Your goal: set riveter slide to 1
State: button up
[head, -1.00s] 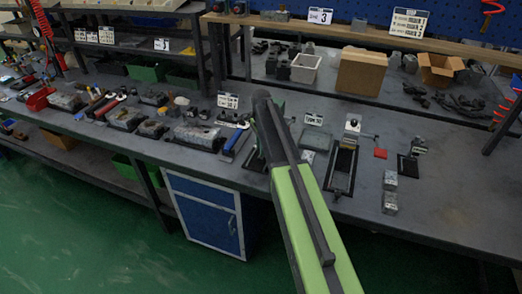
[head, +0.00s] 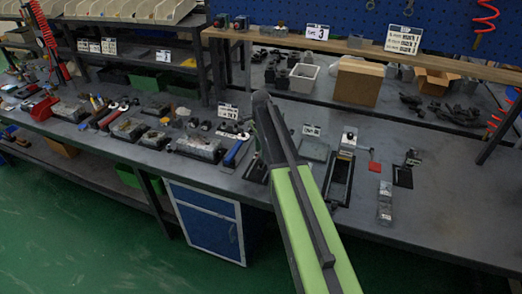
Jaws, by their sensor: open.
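Several small devices stand on the grey workbench (head: 450,205). A black frame with a long slot (head: 339,184) has a silver block (head: 348,142) at its far end and a red pad (head: 374,168) to its right. A smaller black device (head: 404,174) stands further right. I cannot tell which is the riveter, and no slide position can be read. My green and dark arm rises from the bottom centre and covers part of the bench left of the slotted frame. My gripper is hidden from this view.
Two small grey blocks (head: 385,200) lie near the front edge. A white bin (head: 303,77) and cardboard boxes (head: 358,81) stand behind. Metal parts (head: 198,145) crowd the bench's left side. A blue cabinet (head: 206,221) is below. The right part of the bench is clear.

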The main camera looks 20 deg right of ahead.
notch_tip(320, 180, up, 11)
jog(key=p, duration=0.9)
jog(key=shift+r+p, duration=0.2)
jog(key=shift+p, duration=0.15)
